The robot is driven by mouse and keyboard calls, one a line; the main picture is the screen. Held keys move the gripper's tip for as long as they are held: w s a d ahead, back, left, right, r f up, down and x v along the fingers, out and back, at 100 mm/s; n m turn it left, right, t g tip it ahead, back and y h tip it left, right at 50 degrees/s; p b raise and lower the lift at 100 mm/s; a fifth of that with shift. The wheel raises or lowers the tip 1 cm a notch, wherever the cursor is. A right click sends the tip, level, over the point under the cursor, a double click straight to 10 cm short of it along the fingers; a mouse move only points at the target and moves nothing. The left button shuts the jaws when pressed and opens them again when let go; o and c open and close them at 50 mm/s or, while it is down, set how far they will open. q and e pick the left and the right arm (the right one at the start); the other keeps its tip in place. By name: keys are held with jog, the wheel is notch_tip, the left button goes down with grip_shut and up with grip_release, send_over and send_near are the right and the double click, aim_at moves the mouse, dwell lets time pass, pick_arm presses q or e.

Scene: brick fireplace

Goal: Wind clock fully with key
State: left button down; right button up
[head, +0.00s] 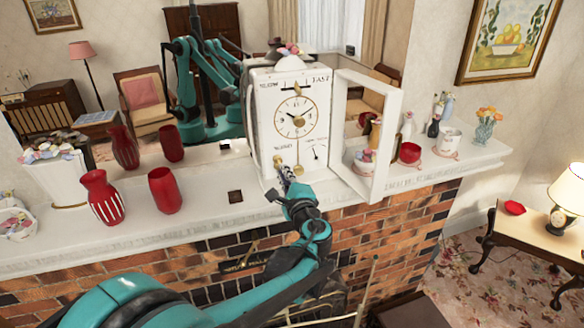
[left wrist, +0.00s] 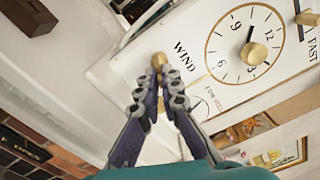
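The white clock (head: 265,115) stands on the mantel, its square glass-door frame (head: 383,95) swung open to the right. Its dial (head: 295,118) has gold and dark hands; the face also shows in the left wrist view (left wrist: 225,80), with the word WIND. A small gold key knob (left wrist: 159,60) sits at the lower left of the face, beside that word. My left gripper (left wrist: 162,75) has its fingertips close together at the knob and appears closed on its base. In the head view, my left gripper (head: 284,174) reaches up to the clock's lower left. My right gripper is not visible.
Red vases (head: 103,198) and a white planter (head: 58,180) stand left on the white mantel (head: 200,205). Figurines, a red bowl (head: 410,153) and a flower vase (head: 485,128) stand right. A mirror is behind.

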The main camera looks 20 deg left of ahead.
pick_arm(q)
jog(key=m, duration=0.4)
jog(key=shift+m, duration=0.3)
jog(key=shift+w+m, duration=0.1)
jog(key=shift+m, duration=0.7)
jog(key=m, duration=0.3)
jog(key=shift+b, duration=0.35)
jog(key=m, duration=0.4)
jog(key=shift+m, duration=0.3)
jog(key=shift+w, duration=0.1)
